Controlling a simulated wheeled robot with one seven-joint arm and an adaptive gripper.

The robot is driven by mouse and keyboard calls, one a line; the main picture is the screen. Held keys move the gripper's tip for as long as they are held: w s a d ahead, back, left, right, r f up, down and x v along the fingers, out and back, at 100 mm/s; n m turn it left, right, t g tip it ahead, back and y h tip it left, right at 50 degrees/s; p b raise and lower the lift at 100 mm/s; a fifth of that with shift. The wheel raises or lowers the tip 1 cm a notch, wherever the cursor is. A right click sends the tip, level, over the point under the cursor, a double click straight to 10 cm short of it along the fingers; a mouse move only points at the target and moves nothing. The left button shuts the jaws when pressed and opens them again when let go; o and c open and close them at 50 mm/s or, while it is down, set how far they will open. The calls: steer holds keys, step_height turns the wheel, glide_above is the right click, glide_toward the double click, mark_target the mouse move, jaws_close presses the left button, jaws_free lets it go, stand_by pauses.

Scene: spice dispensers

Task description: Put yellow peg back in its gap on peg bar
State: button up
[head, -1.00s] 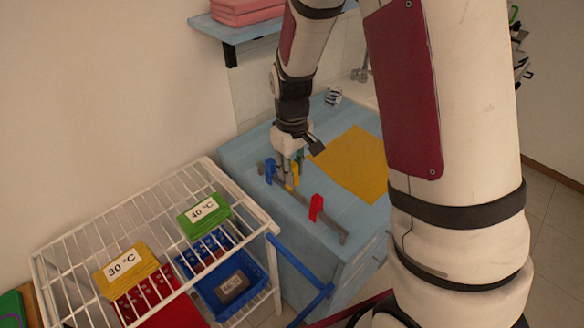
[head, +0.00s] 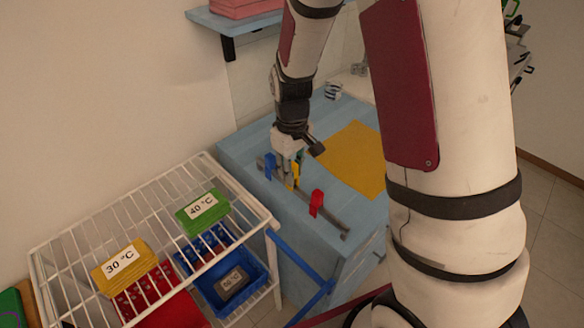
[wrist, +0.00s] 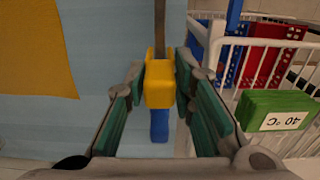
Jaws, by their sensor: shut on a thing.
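The yellow peg (head: 295,171) is upright between the fingertips of my gripper (head: 291,160), in line with the grey peg bar (head: 331,223). In the wrist view, the green-padded fingers of my gripper (wrist: 161,82) are shut on the yellow peg (wrist: 160,92). The bar (wrist: 159,28) runs up to the peg. I cannot tell whether the peg is fully seated on it. The blue peg (head: 270,166) stands on the bar to the left and shows just below the yellow peg in the wrist view (wrist: 159,126). The red peg (head: 316,204) stands to the right.
The bar lies on a light blue counter (head: 300,232). A yellow cloth (head: 350,162) lies flat behind it. A white wire rack (head: 72,240) with a green 40 °C block (head: 203,212) and a yellow 30 °C block (head: 124,268) stands at the front left.

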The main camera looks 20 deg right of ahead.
steer(key=shift+f+b, duration=0.65)
steer(key=shift+f, duration=0.9)
steer(key=o, duration=0.9)
steer(key=shift+r+p, duration=2.15)
steer(key=shift+r, duration=2.4)
steer(key=shift+r, duration=0.35)
steer(key=s+r+m+t, duration=0.1)
steer(key=s+r+t, duration=0.1)
steer(key=s+r, duration=0.5)
steer(key=s+r+m+t, duration=0.1)
steer(key=s+r+m, duration=0.1)
steer(key=s+r, duration=0.5)
steer(key=s+r+m+t, duration=0.1)
steer(key=s+r+t, duration=0.1)
steer(key=s+r, duration=0.6)
steer(key=shift+r+m+t, duration=0.3)
steer(key=shift+r, duration=0.1)
